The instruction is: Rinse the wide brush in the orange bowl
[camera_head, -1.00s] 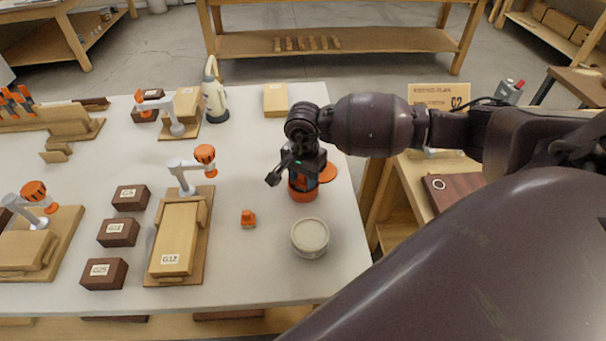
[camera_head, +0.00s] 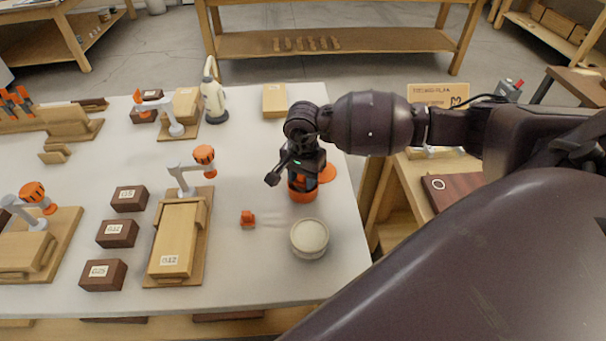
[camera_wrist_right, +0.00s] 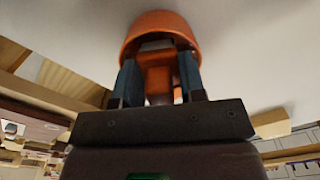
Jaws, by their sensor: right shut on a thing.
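The orange bowl (camera_head: 302,195) stands on the white table, left of the table's right edge. It also shows in the right wrist view (camera_wrist_right: 150,20), just beyond my fingers. My right gripper (camera_head: 304,172) is directly over the bowl, with its fingertips low at the rim or inside; I cannot tell how deep. In the right wrist view its two blue-grey fingers (camera_wrist_right: 160,80) are shut on an orange part, seemingly the wide brush (camera_wrist_right: 157,78). The brush's lower end is hidden by the bowl and fingers. My left gripper is out of view.
A round pale-topped tub (camera_head: 310,238) stands in front of the bowl. A flat orange piece (camera_head: 327,173) lies right behind it. A small orange object (camera_head: 248,220) is to the left, with faint pale streaks (camera_head: 270,219) beside it. A wooden block fixture (camera_head: 178,240) stands further left.

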